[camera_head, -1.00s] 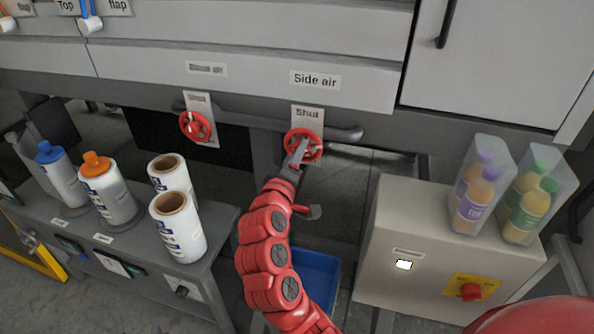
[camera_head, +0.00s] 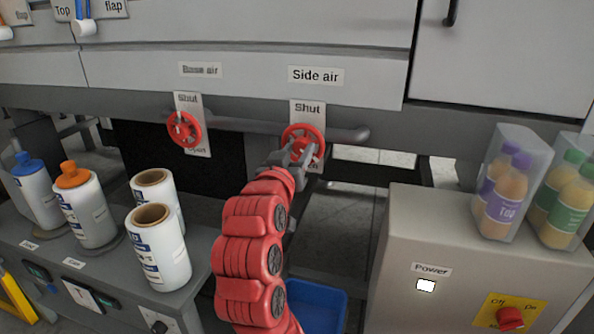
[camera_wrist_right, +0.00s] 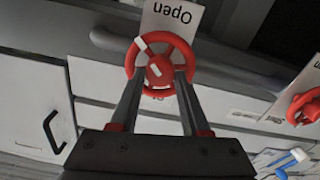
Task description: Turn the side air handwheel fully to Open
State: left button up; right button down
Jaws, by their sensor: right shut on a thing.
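The red side air handwheel (camera_head: 303,142) sits on a pipe below the "Side air" label (camera_head: 315,75). Its plate (camera_head: 307,108) reads "Shut" at the top, and the lower word is mostly hidden by my gripper. My right gripper (camera_head: 298,152) is at the wheel, shut on its rim. In the right wrist view the handwheel (camera_wrist_right: 160,65) lies between the two fingers, with a white mark at its upper left and "Open" on the plate (camera_wrist_right: 172,18) beyond it. My left gripper is not in view.
Another red handwheel (camera_head: 184,129) under "Base air" is to the left. White rolls (camera_head: 160,247) and bottles (camera_head: 85,205) stand on a bench at left. A power box (camera_head: 450,245) with bottle packs on top is at right. A blue bin (camera_head: 315,305) is below.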

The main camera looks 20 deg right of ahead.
jog(key=m+b, duration=0.1)
jog(key=b, duration=0.1)
jog(key=m+b, duration=0.4)
jog(key=shift+f, duration=0.35)
jog(key=shift+d+r+m+b, duration=0.1)
jog(key=shift+r+m+b, duration=0.1)
jog(key=shift+m+b, duration=1.7)
jog(key=shift+m, duration=0.5)
jog(key=shift+c, duration=1.9)
grip_release()
jog(key=shift+s+r+p, duration=0.1)
jog(key=shift+p, duration=0.2)
jog(key=shift+s+a, duration=0.25)
jog(key=shift+a, duration=0.05)
jog(key=p+v, duration=0.3)
jog(key=v, duration=1.3)
jog(key=shift+s+p, duration=0.3)
